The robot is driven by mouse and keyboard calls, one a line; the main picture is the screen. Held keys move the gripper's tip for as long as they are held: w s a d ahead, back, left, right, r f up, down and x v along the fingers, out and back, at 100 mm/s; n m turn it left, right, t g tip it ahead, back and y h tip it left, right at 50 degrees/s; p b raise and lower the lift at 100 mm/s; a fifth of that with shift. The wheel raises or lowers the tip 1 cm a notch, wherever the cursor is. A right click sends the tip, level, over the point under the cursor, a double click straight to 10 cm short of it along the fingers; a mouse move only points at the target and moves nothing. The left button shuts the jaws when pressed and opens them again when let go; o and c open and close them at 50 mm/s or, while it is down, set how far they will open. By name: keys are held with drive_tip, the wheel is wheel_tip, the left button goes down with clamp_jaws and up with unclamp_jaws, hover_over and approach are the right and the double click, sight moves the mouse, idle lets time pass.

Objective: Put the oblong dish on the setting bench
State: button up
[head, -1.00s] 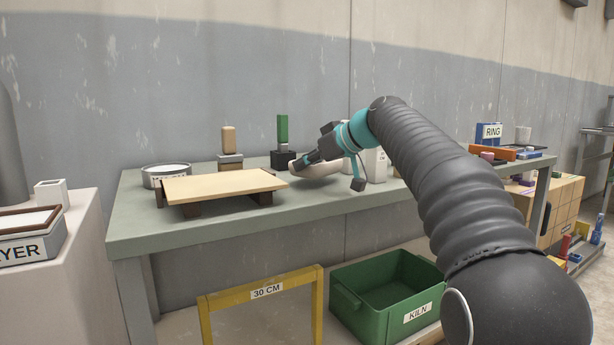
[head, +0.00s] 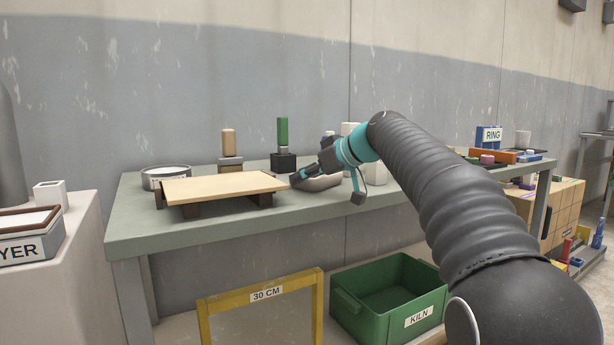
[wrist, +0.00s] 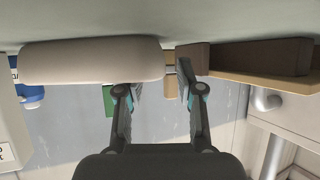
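The oblong dish (head: 320,184) is pale beige and rounded. It appears to rest on the grey-green bench (head: 235,222), just right of a raised wooden board; I cannot tell for sure that this is the setting bench. My gripper (head: 297,180) is low over the bench at the dish and hides part of it. In the wrist view, which is upside down, the dish (wrist: 85,62) lies across the left finger's tip, its right end between the spread fingers. My gripper (wrist: 160,90) is open there, with a clear gap between its pads.
The wooden board (head: 225,186) on dark feet stands close left of my gripper. A green-handled tool (head: 282,132) and a wooden-handled one (head: 229,140) stand behind. A round tin (head: 160,178) is at the back left. A green KILN crate (head: 372,300) and yellow 30 CM frame (head: 262,293) stand below.

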drive_tip(key=v, duration=1.2)
drive_tip(key=shift+s, duration=0.15)
drive_tip(key=s+d+f+m+h, duration=0.3)
drive_tip(key=s+d+f, duration=0.1)
drive_tip(key=s+f, duration=0.7)
drive_tip(key=s+d+f+m+h, duration=0.3)
drive_tip(key=s+d+f+m, duration=0.1)
drive_tip(key=s+f, duration=0.7)
drive_tip(key=s+d+f+m+g+h, duration=0.1)
drive_tip(key=s+d+f+m+h, duration=0.3)
drive_tip(key=s+f, duration=0.7)
drive_tip(key=shift+s+d+f, duration=0.25)
drive_tip(key=shift+s+d, duration=0.6)
